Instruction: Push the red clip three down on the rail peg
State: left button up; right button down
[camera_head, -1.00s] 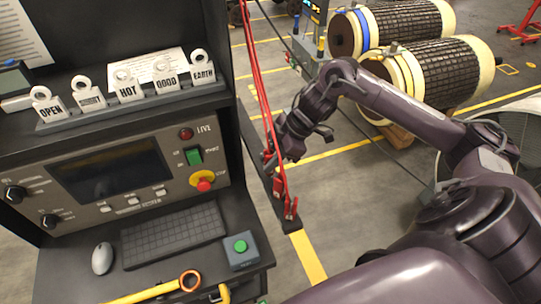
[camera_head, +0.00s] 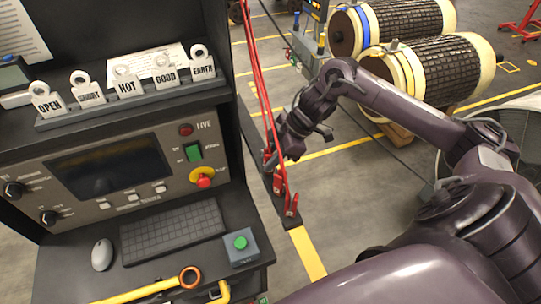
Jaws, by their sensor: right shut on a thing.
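A dark rail (camera_head: 291,221) runs along the right side of the console. Red clips with red leads hang at it; one red clip (camera_head: 291,207) stands near the rail's front end, and another (camera_head: 279,183) is just behind it. My right gripper (camera_head: 270,160) is beside the rail, shut on a red clip that is mostly hidden by the fingers. The peg under that clip is hidden, so I cannot tell how far down it sits. My left gripper is not in view.
The console holds a keyboard (camera_head: 172,231), a mouse (camera_head: 102,254), a green button box (camera_head: 240,249) and a red stop knob (camera_head: 203,181). Labelled tags (camera_head: 126,88) stand above. Wound rotors (camera_head: 440,70) lie behind my right arm. The floor right of the rail is clear.

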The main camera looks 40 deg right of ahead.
jog(key=shift+f, duration=0.25)
jog(key=c, duration=1.1)
grip_release()
jog(key=b+v, duration=0.2)
jog(key=v, duration=0.6)
